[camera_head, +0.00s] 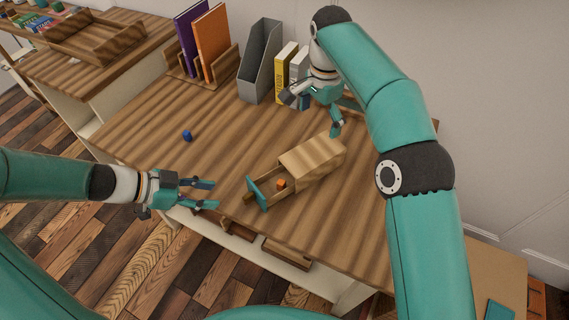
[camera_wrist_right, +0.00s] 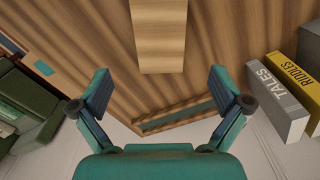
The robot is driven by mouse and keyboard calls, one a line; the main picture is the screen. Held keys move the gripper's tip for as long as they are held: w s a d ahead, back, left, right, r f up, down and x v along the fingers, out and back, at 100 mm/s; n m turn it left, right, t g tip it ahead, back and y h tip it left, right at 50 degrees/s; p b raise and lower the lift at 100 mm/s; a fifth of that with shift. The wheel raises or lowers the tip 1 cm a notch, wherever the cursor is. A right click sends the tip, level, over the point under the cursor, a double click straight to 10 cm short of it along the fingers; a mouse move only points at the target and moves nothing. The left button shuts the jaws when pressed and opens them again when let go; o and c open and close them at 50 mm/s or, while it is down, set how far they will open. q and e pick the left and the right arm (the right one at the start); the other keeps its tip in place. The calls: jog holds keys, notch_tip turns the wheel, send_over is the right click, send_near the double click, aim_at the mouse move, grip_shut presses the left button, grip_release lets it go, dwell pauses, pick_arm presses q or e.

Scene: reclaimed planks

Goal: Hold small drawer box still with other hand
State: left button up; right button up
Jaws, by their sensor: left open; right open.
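The small wooden drawer box (camera_head: 314,158) stands on the desk with its drawer pulled out towards the lower left. The drawer has a teal front (camera_head: 257,193), and an orange cube (camera_head: 281,184) lies inside it. My left gripper (camera_head: 214,194) is open and empty, left of the drawer front and apart from it. My right gripper (camera_head: 314,114) is open above the desk, behind the box. In the right wrist view the box (camera_wrist_right: 158,35) shows beyond the open fingers (camera_wrist_right: 158,82), roughly centred between them and not held.
A small blue object (camera_head: 187,135) lies on the desk (camera_head: 225,140). A grey file holder (camera_head: 261,62), a yellow book (camera_head: 285,68) and purple and orange binders (camera_head: 212,42) stand at the back. The right wrist view shows the yellow book (camera_wrist_right: 295,75) and a grey book (camera_wrist_right: 275,98). The desk's left side is mostly clear.

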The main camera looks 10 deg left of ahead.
aim_at(313, 163)
notch_tip(313, 163, down, 17)
jog(key=shift+r, duration=0.15)
dwell(0.5)
jog(key=c, duration=1.1)
jog(key=shift+s, duration=0.1)
jog(key=shift+s+f, duration=0.1)
jog(key=shift+f, duration=0.1)
jog(key=shift+c, duration=0.2)
